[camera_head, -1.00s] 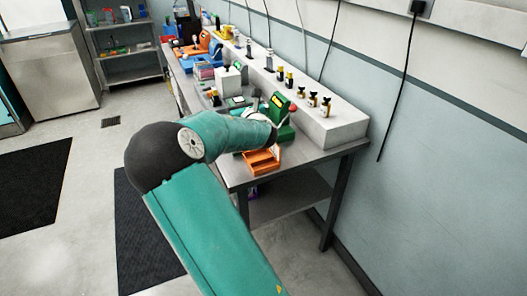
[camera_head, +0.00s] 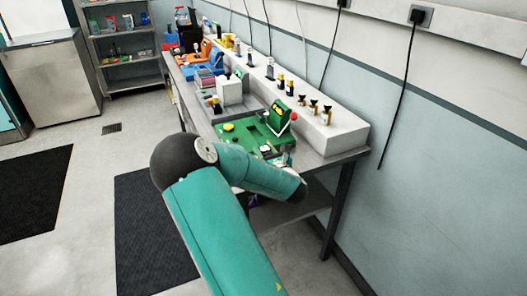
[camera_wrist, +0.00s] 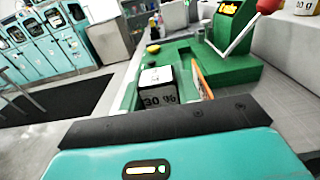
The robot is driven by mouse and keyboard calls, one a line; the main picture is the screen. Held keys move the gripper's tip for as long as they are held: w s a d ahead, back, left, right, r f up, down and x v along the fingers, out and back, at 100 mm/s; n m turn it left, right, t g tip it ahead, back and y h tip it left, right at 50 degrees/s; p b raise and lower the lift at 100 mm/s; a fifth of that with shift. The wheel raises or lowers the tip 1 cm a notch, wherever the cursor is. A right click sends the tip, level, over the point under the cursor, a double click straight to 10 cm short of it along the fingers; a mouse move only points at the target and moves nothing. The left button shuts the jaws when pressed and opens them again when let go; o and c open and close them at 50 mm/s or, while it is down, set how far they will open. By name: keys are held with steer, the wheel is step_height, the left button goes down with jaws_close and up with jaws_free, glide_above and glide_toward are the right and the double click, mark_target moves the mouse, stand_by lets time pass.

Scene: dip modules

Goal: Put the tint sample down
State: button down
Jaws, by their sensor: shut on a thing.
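The tint sample (camera_wrist: 158,88) is a small dark block with a white top and "30 %" on its near face, centred just beyond my gripper's dark front edge in the wrist view. My gripper (camera_head: 288,160) is shut on it at the near end of the bench; its fingertips are mostly hidden. A green module (camera_head: 262,136) with a lit display, a red-knobbed lever and a yellow button lies beside my gripper. In the wrist view the module's green base (camera_wrist: 180,60) shows behind the block. I cannot tell whether the block touches it.
An orange strip (camera_wrist: 202,82) stands just right of the block. A raised white ledge (camera_head: 340,135) with several small bottles runs along the wall. A white box (camera_head: 229,91) and other modules stand farther back on the bench.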

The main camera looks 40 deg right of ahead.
steer(key=shift+s+r, duration=0.1)
steer(key=shift+f, duration=0.2)
steer(key=c, duration=1)
jaws_free()
